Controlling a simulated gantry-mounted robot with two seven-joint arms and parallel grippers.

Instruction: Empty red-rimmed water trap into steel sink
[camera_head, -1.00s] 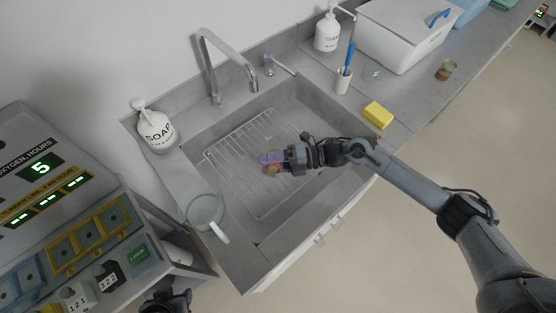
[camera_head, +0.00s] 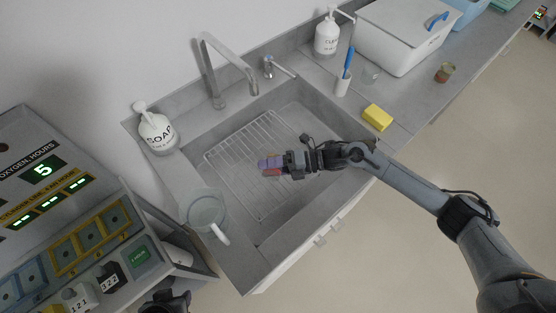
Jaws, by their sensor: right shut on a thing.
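The steel sink (camera_head: 300,120) is in the middle of the head view, with a wire rack on its floor. My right gripper (camera_head: 273,166) reaches in from the right over the basin and is shut on the red-rimmed water trap (camera_head: 271,173). The trap's red part shows below the purple fingertips. The fingers hide much of it, and I cannot tell whether liquid is in it. Part of what looks like my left gripper (camera_head: 168,303) shows at the bottom edge, and its jaws cannot be made out.
A clear jug (camera_head: 205,208) stands on the sink's near-left rim. A soap bottle (camera_head: 155,130) and the faucet (camera_head: 212,75) stand behind the basin. A yellow sponge (camera_head: 377,117), a brush holder (camera_head: 342,82), a clear cup (camera_head: 371,74) and a small brownish jar (camera_head: 445,72) are on the right counter.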

